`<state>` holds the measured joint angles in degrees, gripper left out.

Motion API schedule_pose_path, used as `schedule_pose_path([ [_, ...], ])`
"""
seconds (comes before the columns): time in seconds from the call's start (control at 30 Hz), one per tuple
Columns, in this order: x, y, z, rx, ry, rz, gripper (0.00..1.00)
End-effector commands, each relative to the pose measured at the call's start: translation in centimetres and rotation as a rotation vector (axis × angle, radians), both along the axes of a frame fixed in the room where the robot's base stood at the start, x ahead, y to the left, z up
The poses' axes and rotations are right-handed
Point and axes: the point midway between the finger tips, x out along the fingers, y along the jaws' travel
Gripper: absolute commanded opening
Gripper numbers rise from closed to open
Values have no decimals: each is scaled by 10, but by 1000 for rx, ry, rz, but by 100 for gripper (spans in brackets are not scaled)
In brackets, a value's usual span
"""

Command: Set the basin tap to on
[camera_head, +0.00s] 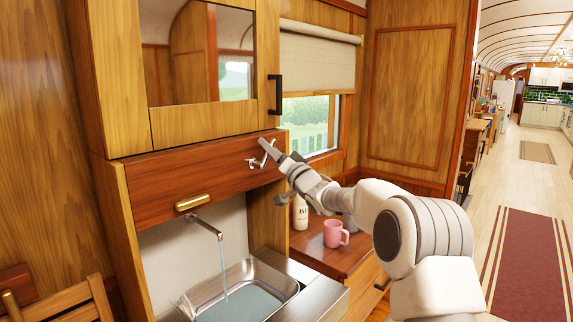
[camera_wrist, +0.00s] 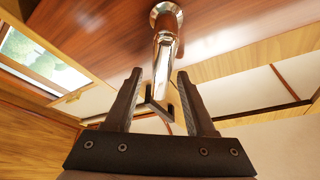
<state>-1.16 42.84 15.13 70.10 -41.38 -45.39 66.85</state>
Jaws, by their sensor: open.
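The chrome tap spout (camera_head: 205,227) comes out below the wooden panel, and a stream of water (camera_head: 224,270) falls from it into the metal basin (camera_head: 291,284). A small chrome tap handle (camera_head: 254,162) sits on the panel's right part. My gripper (camera_head: 264,146) is at this handle, reaching in from the right. In the wrist view my gripper (camera_wrist: 159,73) is open, and the chrome handle (camera_wrist: 164,55) runs from its round base on the wood down between the two fingers. I cannot tell whether either finger touches it.
A mirrored cabinet (camera_head: 200,55) with a black pull (camera_head: 274,95) hangs above the panel. A brass handle (camera_head: 192,202) is on the panel's left. A pink mug (camera_head: 335,234) and a white bottle (camera_head: 300,213) stand on the wooden counter beneath my arm. The aisle at right is open.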

Motion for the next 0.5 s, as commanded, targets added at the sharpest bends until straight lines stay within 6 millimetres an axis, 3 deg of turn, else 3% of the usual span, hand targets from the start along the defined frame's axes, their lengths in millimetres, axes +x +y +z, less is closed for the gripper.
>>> schedule_pose_path([
  [0.5,-56,-46,-24,-1,1,-2,55],
])
